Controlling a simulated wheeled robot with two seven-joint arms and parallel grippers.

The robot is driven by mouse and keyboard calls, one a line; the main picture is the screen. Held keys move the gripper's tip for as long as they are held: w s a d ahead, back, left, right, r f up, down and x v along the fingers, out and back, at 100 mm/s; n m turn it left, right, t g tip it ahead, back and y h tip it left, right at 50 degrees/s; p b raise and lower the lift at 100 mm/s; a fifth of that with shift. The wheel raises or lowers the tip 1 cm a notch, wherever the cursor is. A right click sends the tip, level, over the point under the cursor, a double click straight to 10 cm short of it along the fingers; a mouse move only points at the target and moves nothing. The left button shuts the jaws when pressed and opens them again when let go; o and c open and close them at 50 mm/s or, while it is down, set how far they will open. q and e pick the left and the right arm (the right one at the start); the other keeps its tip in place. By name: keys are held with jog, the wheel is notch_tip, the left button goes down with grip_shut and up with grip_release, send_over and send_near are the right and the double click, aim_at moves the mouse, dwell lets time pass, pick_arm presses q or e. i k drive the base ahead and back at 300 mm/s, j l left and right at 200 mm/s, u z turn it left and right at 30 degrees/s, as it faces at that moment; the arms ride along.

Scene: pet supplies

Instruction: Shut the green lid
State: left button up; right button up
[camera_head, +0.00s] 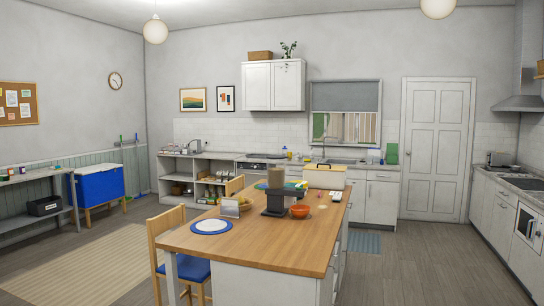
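I cannot make out a green lid for certain. A green upright thing (391,153) stands on the back counter, right of the sink; it looks like a flat panel or box, too small to tell. A dark olive cylinder (276,177) stands on the wooden island at its far half, behind a black stand. A pale box with a yellowish top edge (324,176) stands at the island's far end. A blue chest (99,184) with its top down stands by the left wall. Neither of my grippers is in view.
Floor (410,265) is clear to the right; a rug (80,265) lies left.

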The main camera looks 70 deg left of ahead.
aim_at(392, 148)
jog(key=u, duration=1.75)
jog(key=i+z, duration=0.15)
jog(key=i, duration=0.45)
jog(key=i+z, duration=0.1)
jog(key=i, duration=3.65)
jog(key=i+l, duration=0.1)
jog(key=i, duration=7.15)
